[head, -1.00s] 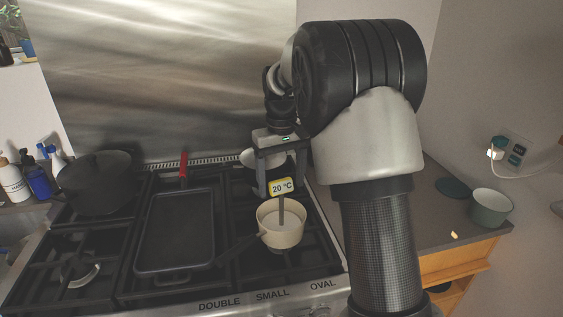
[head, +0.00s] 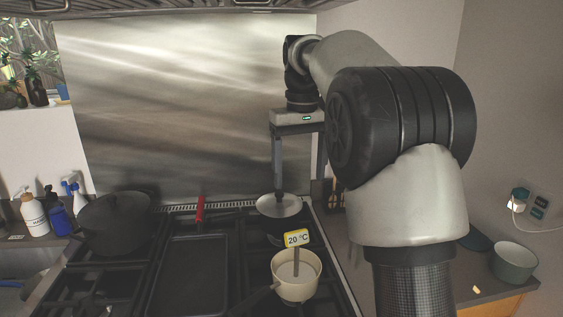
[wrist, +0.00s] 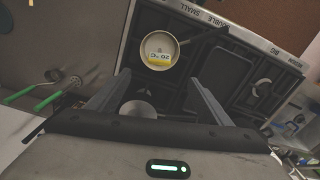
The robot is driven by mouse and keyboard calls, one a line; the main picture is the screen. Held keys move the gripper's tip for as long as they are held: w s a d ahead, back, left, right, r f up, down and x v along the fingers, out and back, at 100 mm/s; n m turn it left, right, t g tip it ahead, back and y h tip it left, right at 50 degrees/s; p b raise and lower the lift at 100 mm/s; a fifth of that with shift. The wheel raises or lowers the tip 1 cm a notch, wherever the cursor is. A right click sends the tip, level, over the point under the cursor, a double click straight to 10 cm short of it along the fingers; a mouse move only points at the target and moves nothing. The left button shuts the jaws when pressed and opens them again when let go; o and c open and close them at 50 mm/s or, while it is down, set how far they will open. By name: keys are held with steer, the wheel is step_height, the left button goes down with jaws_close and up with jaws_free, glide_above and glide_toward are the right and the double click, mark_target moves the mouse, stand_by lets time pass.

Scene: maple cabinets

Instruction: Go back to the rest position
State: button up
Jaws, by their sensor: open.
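My gripper (head: 300,184) hangs above the back right of the stove, fingers pointing down, open and empty. Its two fingers also show apart in the wrist view (wrist: 160,78). A cream saucepan (head: 297,291) with a dark handle stands on the front right burner, below and apart from my gripper. A thermometer (head: 297,239) with a yellow-edged display reading 20 °C stands upright in the saucepan. The saucepan also shows in the wrist view (wrist: 146,64), beyond the fingertips. A pale round dish or lid (head: 277,206) lies behind it, near the left finger.
Bottles (head: 34,215) stand at far left. A green-grey pot (head: 513,262) is on the right counter. The metal backsplash (head: 180,110) rises behind.

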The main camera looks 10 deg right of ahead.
steer(key=s+r+t, duration=0.2)
steer(key=s+r, duration=0.1)
steer(key=s, duration=0.6)
steer(key=s+f+t, duration=0.1)
steer(key=s+f, duration=0.1)
steer(key=s, duration=0.4)
steer(key=s+f+m+t, duration=0.1)
steer(key=s+f, duration=0.2)
steer(key=s, duration=0.4)
steer(key=s+f+m+t+p, duration=0.1)
steer(key=s+f, duration=0.2)
steer(key=s, duration=0.3)
steer(key=shift+s, duration=0.2)
steer(key=shift+a+f, duration=0.1)
